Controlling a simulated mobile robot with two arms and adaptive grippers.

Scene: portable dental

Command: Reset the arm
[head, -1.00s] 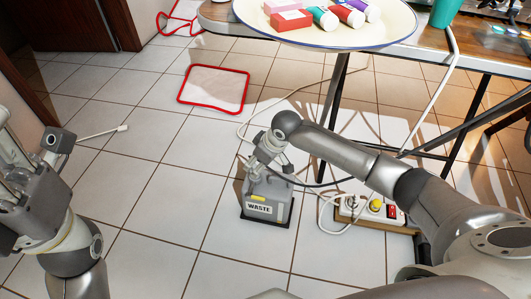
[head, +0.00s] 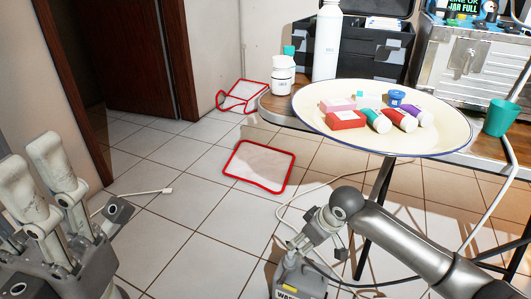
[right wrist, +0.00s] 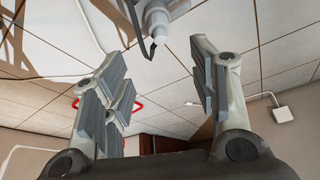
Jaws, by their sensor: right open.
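The waste box is cut off by the bottom edge.
A table holds a cream tray (head: 310,105) of small boxes and bottles, a white bottle (head: 328,45) and a green cup (head: 499,118). Red-edged mats (head: 258,166) and a white cable plug (head: 168,190) lie on the floor.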

